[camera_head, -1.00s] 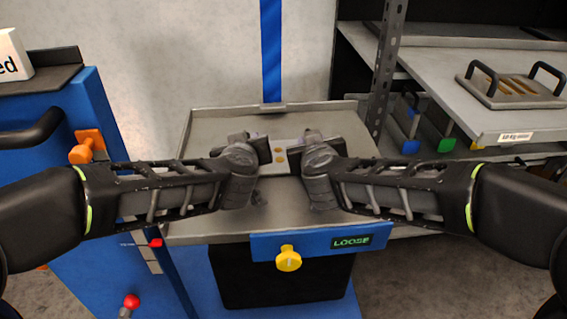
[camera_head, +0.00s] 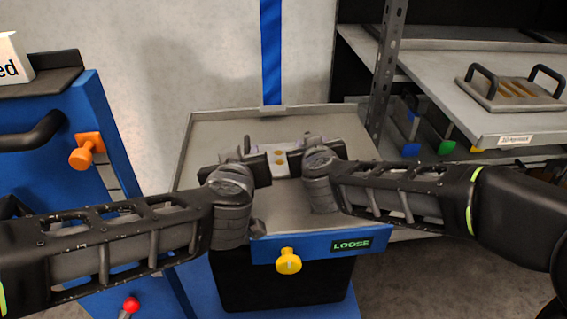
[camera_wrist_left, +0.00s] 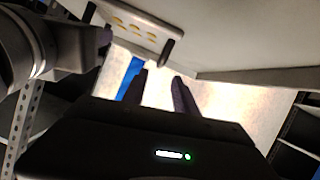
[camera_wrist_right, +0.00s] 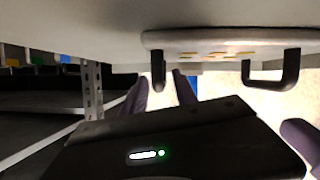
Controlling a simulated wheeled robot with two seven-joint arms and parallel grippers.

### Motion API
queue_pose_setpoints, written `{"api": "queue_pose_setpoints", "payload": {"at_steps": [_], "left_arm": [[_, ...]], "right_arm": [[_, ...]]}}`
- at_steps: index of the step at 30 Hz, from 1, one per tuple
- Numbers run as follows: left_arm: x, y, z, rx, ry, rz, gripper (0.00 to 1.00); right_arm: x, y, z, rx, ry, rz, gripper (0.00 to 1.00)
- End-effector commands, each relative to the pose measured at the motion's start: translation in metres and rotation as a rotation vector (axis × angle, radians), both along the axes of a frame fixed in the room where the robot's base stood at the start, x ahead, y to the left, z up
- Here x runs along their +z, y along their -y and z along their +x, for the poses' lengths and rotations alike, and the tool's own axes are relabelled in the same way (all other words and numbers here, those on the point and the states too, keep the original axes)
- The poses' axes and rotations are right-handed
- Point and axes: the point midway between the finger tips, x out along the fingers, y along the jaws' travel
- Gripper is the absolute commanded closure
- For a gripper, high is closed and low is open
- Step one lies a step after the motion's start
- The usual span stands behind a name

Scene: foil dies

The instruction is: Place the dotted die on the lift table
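The dotted die (camera_head: 264,158), a pale plate with round yellow dots and a dark handle at each end, lies on the grey lift table (camera_head: 215,130). My left gripper (camera_head: 256,157) is open at the die's left end; in the left wrist view its fingers stand apart, short of the near handle (camera_wrist_left: 170,51). My right gripper (camera_head: 302,153) is open at the right end; in the right wrist view a handle (camera_wrist_right: 158,72) shows between its fingers, not visibly clamped.
A blue cabinet (camera_head: 95,120) with an orange knob (camera_head: 85,152) stands at left.

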Motion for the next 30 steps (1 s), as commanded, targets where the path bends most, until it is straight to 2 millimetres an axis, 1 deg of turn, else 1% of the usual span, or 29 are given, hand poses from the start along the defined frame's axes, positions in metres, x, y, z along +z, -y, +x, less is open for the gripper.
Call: {"api": "queue_pose_setpoints", "payload": {"at_steps": [1, 3, 6, 16, 20, 23, 25, 30], "left_arm": [[0.004, 0.000, -0.007, 0.000, 0.003, -0.001, 0.66], [0.007, 0.000, -0.014, 0.002, 0.002, 0.000, 0.66], [0.008, 0.000, -0.020, 0.001, 0.001, 0.001, 0.66], [0.009, 0.000, -0.021, 0.001, 0.000, 0.000, 0.66], [0.009, 0.000, -0.021, 0.001, 0.000, 0.000, 0.66], [0.009, 0.000, -0.021, 0.001, 0.000, 0.000, 0.66], [0.009, 0.000, -0.021, 0.001, 0.000, 0.000, 0.66], [0.009, 0.000, -0.021, 0.001, 0.000, 0.000, 0.66]], "right_arm": [[0.000, 0.000, 0.000, 0.000, 0.000, 0.000, 0.66], [0.000, 0.000, 0.000, 0.000, 0.000, 0.000, 0.66], [0.000, 0.000, 0.000, 0.000, 0.000, 0.000, 0.66], [0.000, 0.000, 0.000, 0.000, 0.000, 0.000, 0.66], [0.002, 0.000, -0.004, 0.000, 0.001, 0.000, 0.66], [0.006, 0.000, -0.012, 0.000, 0.002, 0.001, 0.66], [0.010, 0.000, -0.021, 0.000, 0.002, 0.001, 0.66], [0.023, 0.000, -0.051, 0.001, 0.004, 0.003, 0.66]]}}
